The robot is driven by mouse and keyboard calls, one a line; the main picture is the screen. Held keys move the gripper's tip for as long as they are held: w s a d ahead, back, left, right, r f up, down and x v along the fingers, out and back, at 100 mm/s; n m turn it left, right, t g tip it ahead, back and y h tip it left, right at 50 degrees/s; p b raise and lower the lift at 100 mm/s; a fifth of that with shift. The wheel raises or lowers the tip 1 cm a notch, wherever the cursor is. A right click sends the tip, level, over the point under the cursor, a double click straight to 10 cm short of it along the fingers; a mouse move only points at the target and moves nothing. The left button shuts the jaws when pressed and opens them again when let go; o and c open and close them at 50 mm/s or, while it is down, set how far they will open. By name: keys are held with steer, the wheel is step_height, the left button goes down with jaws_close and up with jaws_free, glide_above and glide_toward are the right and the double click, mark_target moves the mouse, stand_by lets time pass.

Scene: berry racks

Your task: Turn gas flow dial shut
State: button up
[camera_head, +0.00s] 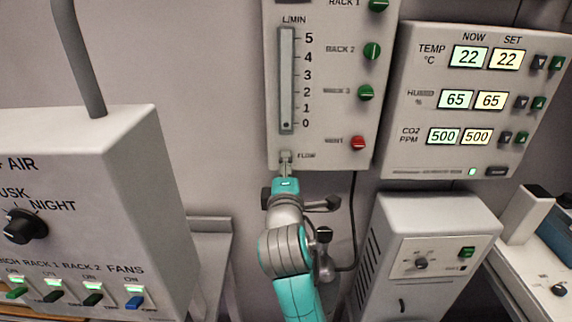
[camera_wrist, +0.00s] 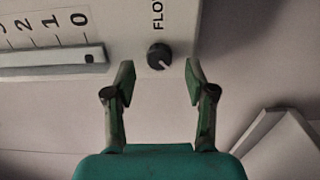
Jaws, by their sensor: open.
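The gas flow dial (camera_wrist: 159,57) is a small dark round knob with a pale pointer line, beside the FLOW label in the wrist view. In the head view my arm hides the dial below the gas panel's scale. My gripper (camera_wrist: 160,82) is open, its two fingers on either side of the dial's line and short of it, touching nothing that I can see. It also shows in the head view (camera_head: 286,160) at the panel's lower edge. The flow gauge (camera_head: 286,80) is a vertical tube marked 0 to 5 L/MIN, and its dark float shows near 0 in the wrist view.
Green rack knobs (camera_head: 372,50) and a red knob (camera_head: 358,143) sit right of the gauge. A climate panel (camera_head: 475,100) is at the right, above a grey unit (camera_head: 430,250). A switch box (camera_head: 90,210) stands at the left. A black cable (camera_head: 353,215) hangs below the gas panel.

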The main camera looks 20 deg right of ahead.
steer(key=v, duration=0.9)
steer(key=shift+s, duration=0.25)
steer(key=s+d+f+m+g+y, duration=0.1)
steer(key=s+f+m+y, duration=0.15)
steer(key=s+f, duration=0.7)
steer(key=s+f+m+y, duration=0.1)
steer(key=s+f+y, duration=0.35)
steer(key=f, duration=0.85)
steer(key=s+d+f+m, duration=0.1)
steer(key=s+m, duration=0.4)
steer(key=s, duration=0.9)
steer(key=s+d+f+m+g+h, duration=0.1)
steer(key=s+m, duration=0.5)
steer(key=s, duration=0.8)
steer(key=shift+d+f, duration=0.35)
steer(key=shift+f, duration=0.4)
